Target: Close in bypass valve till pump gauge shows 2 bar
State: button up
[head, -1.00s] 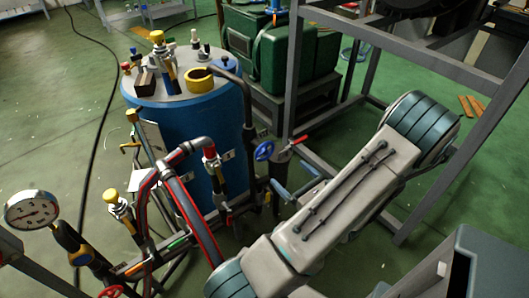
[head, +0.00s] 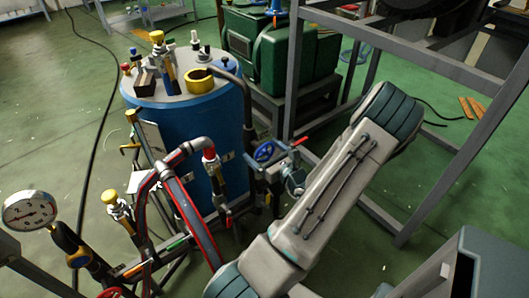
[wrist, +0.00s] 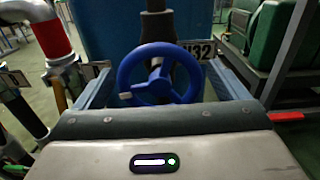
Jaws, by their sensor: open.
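The valve's blue handwheel (head: 265,151) is at the middle of the head view, on dark pipework beside the blue tank. In the wrist view the blue handwheel (wrist: 160,74) is large and central, with its spokes and a small light knob visible. My gripper (wrist: 161,82) is open, with one finger on each side of the wheel; I cannot tell whether either touches it. In the head view my gripper (head: 268,165) is at the wheel, partly hidden by my wrist. A round white gauge (head: 30,210) stands at the left; its reading is too small to make out.
The blue tank (head: 190,135) stands behind the pipes. A grey metal frame (head: 292,70) and a green machine (head: 290,60) stand behind and to the right. Green floor lies around.

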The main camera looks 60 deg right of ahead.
jog(key=c, duration=1)
jog(key=shift+r+m+p, duration=0.25)
jog(key=shift+m+p, duration=0.45)
jog(key=shift+p, duration=0.5)
jog(key=shift+m+p, duration=0.7)
jog(key=shift+p, duration=0.1)
jog(key=shift+f+m, duration=0.25)
jog(key=shift+m, duration=0.15)
jog(key=o, duration=1)
